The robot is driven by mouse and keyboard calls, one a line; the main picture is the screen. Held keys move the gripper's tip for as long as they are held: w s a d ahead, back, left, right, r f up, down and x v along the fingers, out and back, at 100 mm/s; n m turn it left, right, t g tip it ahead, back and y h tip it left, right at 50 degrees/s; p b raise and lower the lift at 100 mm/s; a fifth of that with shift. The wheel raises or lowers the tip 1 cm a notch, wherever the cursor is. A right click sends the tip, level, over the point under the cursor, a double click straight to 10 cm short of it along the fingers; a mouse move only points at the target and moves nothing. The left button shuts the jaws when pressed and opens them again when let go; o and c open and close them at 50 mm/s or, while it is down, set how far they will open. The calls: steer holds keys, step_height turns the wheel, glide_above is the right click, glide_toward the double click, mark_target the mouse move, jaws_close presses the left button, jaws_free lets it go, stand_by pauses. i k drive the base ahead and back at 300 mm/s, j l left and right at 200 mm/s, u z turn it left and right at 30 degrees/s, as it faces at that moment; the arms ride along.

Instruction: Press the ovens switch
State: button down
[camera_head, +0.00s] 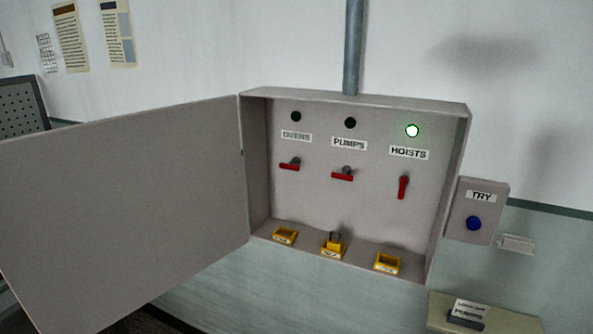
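An open grey wall cabinet (457,190) holds three red-handled switches in a row. The left one, under a blurred label (296,136) that seems to read OVENS, is the ovens switch (289,165); its handle lies about level and the lamp (296,116) above it is dark. The PUMPS switch (342,176) in the middle also lies level, under a dark lamp (350,123). The HOISTS switch (403,187) on the right stands upright, under a lit green lamp (412,131). My gripper is not in view.
The cabinet door (125,210) swings open to the left. Yellow holders (285,236) sit on the cabinet floor; the middle one (333,248) holds what looks like a padlock. A TRY box (495,200) with a blue button (474,223) is at right. A ledge (510,318) holds a PUMPS tag (468,312).

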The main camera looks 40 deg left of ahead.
mark_target(294, 166)
steer(key=j+u, duration=0.2)
steer(key=u, duration=0.25)
steer(key=i+j+u, duration=0.1)
steer(key=u, duration=0.35)
steer(key=i+j+u, duration=0.1)
steer(key=u, duration=0.35)
